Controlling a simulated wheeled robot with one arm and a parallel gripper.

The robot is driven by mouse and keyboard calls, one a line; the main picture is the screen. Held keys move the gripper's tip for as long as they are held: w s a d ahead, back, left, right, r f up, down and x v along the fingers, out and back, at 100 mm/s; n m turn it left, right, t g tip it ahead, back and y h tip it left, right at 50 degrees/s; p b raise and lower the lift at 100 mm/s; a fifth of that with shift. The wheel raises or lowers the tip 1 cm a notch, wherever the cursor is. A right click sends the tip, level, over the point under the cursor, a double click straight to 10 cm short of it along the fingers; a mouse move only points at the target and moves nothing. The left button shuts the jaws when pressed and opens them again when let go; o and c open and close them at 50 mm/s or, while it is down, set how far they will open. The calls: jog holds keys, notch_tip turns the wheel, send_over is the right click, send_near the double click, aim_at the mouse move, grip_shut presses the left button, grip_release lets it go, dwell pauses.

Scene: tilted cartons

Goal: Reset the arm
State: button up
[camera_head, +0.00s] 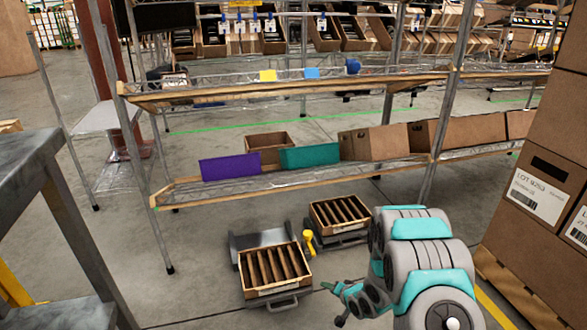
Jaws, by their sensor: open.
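My arm, grey with teal covers, comes in at the lower right of the head view. My gripper (335,303) is at its left end, low over the floor, with its fingers apart and nothing seen between them. It appears just right of a cardboard carton with dividers (273,291), which sits tilted on a grey stand. A second divided carton (320,232) sits tilted on another stand behind it. How far the gripper is from the cartons in depth is hard to tell.
A wire shelf rack (300,180) holds a purple bin (230,166), a teal bin (309,156) and several brown boxes. Stacked cartons (541,195) on a pallet stand at the right. A grey metal table (25,170) is at the left. Floor left of the stands is clear.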

jog(key=s+d+r+n+g+h+p, duration=0.1)
jog(key=s+d+r+h, duration=0.1)
jog(key=d+r, duration=0.3)
jog(key=s+d+r+g+h, duration=0.1)
jog(key=d+r+h, duration=0.15)
jog(key=r, duration=0.55)
jog(key=s+d+r+n+g+h+p, duration=0.1)
jog(key=s+d+r+g+h+p, duration=0.15)
jog(key=s+r, duration=0.85)
jog(key=s+a+r+n+g+y, duration=0.1)
jog(key=s+r, duration=0.4)
jog(key=s, duration=0.5)
jog(key=s+a+r+n+g+y+p, duration=0.1)
jog(key=s+a+r+g, duration=0.2)
jog(key=s+r, duration=0.3)
jog(key=s+a+r+n+g+p, duration=0.1)
jog(key=s+r, duration=0.5)
jog(key=s, duration=1)
jog(key=a+g, duration=0.1)
jog(key=a, duration=0.1)
jog(key=shift+a+r+y, duration=0.15)
jog(key=shift+a+y, duration=0.15)
jog(key=shift+y, duration=0.1)
